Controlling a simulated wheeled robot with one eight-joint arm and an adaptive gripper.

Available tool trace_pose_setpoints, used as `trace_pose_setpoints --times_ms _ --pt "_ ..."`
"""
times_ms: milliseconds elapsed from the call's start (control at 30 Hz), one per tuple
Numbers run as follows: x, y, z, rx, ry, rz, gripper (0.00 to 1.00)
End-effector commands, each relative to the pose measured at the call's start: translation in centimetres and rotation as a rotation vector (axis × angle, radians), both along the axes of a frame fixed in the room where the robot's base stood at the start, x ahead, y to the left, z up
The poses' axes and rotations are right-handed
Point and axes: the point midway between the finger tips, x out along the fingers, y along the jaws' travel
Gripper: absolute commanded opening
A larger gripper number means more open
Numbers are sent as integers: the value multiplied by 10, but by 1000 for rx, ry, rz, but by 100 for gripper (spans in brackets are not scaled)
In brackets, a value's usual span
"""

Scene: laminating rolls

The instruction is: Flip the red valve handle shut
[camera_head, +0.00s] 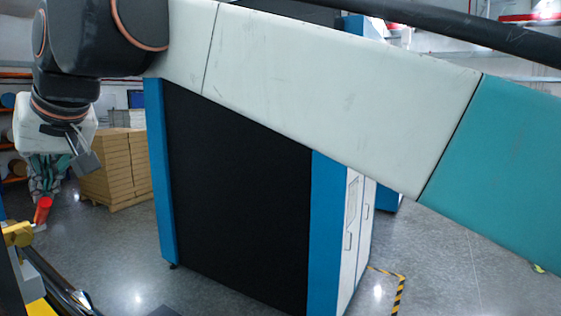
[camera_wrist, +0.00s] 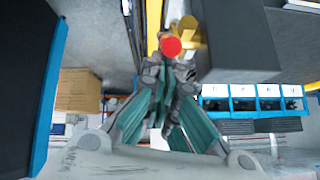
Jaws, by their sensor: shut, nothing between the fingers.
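The red valve handle (camera_head: 42,210) is at the lower left of the head view, tilted, beside a yellow valve body (camera_head: 17,234). In the wrist view the red handle (camera_wrist: 171,47) shows as a round red end at the top centre, with the yellow valve body (camera_wrist: 190,33) just behind and right of it. My gripper (camera_head: 43,190) is shut and empty, with its fingertips right at the red handle in the head view. In the wrist view my gripper (camera_wrist: 170,72) has its fingertips close below the red end. I cannot tell whether they touch it.
A large black and blue machine cabinet (camera_head: 238,195) stands mid-view. Stacked cardboard boxes (camera_head: 112,165) stand on a pallet behind my gripper. Dark rails (camera_head: 58,288) run below the valve. A dark block (camera_wrist: 236,42) is right of the valve in the wrist view. Open floor lies between boxes and cabinet.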

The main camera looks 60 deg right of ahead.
Motion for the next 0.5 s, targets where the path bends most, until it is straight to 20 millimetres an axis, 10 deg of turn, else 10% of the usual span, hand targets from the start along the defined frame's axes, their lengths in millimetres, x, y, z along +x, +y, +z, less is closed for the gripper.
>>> trace_pose_setpoints --times_ms 500 --pt "-35 -1 -38 0 -449 -3 0"
